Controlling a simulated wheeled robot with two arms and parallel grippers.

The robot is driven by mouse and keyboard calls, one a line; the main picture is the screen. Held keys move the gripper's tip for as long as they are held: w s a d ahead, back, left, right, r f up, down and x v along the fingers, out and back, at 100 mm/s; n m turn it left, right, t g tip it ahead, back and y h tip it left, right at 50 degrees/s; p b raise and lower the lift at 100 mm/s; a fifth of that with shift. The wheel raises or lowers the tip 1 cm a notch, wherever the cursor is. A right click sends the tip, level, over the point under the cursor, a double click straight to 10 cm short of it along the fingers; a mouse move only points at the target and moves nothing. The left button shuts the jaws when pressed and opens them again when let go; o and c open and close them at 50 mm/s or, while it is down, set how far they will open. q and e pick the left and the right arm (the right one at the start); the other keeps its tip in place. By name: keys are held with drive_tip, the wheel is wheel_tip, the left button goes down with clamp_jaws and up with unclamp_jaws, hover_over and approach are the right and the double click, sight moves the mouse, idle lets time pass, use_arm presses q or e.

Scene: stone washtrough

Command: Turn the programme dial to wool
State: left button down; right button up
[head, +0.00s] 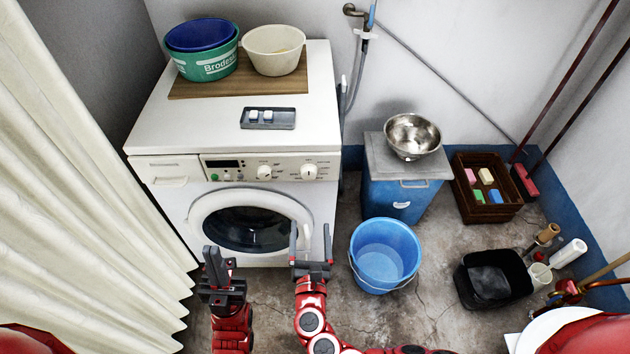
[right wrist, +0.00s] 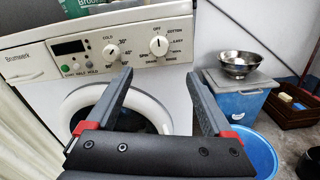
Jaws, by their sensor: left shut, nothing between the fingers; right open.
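The programme dial (head: 309,171) is the right-hand white knob on the washing machine's front panel. It also shows in the right wrist view (right wrist: 159,45), ringed by small labels with OFF at the top and COTTON and EASY down the right. My left gripper (head: 213,256) is shut and empty, in front of the machine's lower left.
A temperature dial (head: 264,172) sits left of the programme dial, beside a dark display (head: 224,164). The round door (head: 250,229) is below. A blue bucket (head: 384,258) stands right of my right gripper. A curtain (head: 70,190) hangs at the left.

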sight(309, 176)
drive_tip(key=w+p, duration=0.1)
drive_tip(key=w, duration=1.4)
drive_tip(key=shift+a+f, duration=0.1)
drive_tip(key=shift+f, duration=0.05)
drive_tip(key=shift+w, duration=0.95)
clamp_jaws()
drive_tip(key=shift+b, duration=0.3)
